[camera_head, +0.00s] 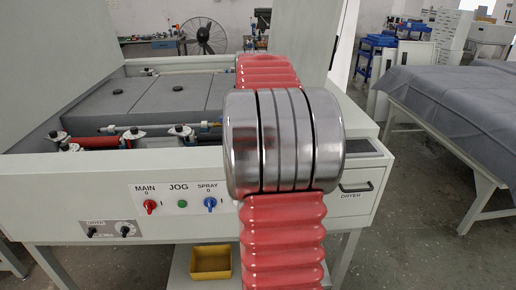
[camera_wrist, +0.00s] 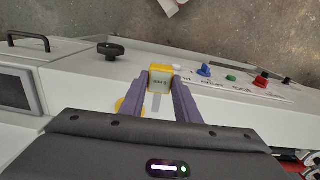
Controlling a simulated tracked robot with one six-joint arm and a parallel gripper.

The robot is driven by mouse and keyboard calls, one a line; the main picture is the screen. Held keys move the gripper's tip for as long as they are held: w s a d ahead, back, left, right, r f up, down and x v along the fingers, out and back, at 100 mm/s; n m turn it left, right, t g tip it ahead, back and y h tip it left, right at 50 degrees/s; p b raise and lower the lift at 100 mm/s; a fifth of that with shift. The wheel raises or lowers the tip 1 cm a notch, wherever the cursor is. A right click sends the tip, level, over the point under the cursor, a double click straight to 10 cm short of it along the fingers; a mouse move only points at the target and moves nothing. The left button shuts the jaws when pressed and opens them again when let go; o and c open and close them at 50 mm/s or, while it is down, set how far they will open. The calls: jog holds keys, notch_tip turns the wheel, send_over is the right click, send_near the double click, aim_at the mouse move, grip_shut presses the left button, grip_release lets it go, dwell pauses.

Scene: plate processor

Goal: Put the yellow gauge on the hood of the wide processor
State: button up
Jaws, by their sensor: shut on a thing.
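The yellow gauge (camera_wrist: 162,84), a small yellow block with a pale face, sits between the two purple fingers of my gripper (camera_wrist: 168,88) in the wrist view. My gripper is shut on it, over a light grey machine surface; I cannot tell if the gauge touches that surface. A round yellow patch (camera_wrist: 124,105) shows beside the left finger, partly hidden. In the head view, a wide pale processor (camera_head: 100,197) with an open top stands ahead. Tall pale panels (camera_head: 40,50) rise beside it; I cannot tell which is its hood. My arm hides the gripper and gauge there.
The processor front carries red (camera_head: 150,206), green (camera_head: 182,203) and blue (camera_head: 210,203) controls and a dryer drawer (camera_head: 357,196). A yellow bin (camera_head: 210,262) sits below. A grey-covered table (camera_head: 455,98) stands right, with clear floor between. A black knob (camera_wrist: 110,49) shows near my gripper.

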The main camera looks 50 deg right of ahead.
jog(key=w+a+f+n, duration=0.3)
jog(key=w+a+f, duration=0.2)
jog(key=a+f, duration=0.6)
jog(key=w+a+f+n, duration=0.3)
jog(key=w+a+f, duration=0.2)
jog(key=a+f, duration=0.7)
jog(key=w+a+f+n, duration=0.3)
jog(key=w+a+f, duration=0.2)
jog(key=a+f, duration=0.7)
jog(key=a, duration=0.4)
jog(key=shift+w+a+f, duration=0.15)
jog(key=shift+w+a, duration=0.1)
jog(key=shift+a, duration=0.05)
jog(key=shift+s, duration=0.1)
